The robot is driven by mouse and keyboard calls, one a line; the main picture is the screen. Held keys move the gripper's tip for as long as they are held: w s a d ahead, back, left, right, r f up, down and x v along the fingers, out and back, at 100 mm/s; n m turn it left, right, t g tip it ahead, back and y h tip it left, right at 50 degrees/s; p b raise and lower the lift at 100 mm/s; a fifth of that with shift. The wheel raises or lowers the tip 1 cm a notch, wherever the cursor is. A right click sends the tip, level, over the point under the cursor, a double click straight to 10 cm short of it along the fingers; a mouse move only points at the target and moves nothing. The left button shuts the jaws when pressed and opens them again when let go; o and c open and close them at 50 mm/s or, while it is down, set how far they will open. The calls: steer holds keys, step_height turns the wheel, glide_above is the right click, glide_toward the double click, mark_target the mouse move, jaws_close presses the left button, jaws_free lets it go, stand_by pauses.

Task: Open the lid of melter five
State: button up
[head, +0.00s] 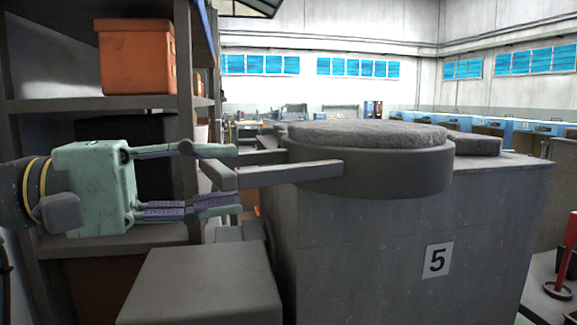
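Melter five (420,215) is a grey block with a "5" plate on its front. Its round lid (370,172), with a rough grey top, lies flat and closed on the melter. A grey U-shaped handle (290,173) sticks out from the lid to the left. My gripper (228,175) reaches in from the left, level with the handle. Its fingers are spread wide apart, with the handle's end bar between or just behind the fingertips. I cannot tell whether any finger touches it.
A dark shelf rack (190,70) with an orange bin (137,57) stands close behind my gripper. A grey box-shaped block (205,285) sits below it. Another round lid (477,145) is farther right. Blue machines (490,125) line the back.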

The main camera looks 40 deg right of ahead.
mark_target(290, 165)
steer(key=p+x, duration=0.2)
steer(key=x, duration=0.6)
steer(key=shift+s+d+r, duration=0.1)
steer(key=shift+s+d, duration=0.05)
steer(key=shift+c, duration=0.4)
steer(key=shift+d, duration=0.1)
jaws_close()
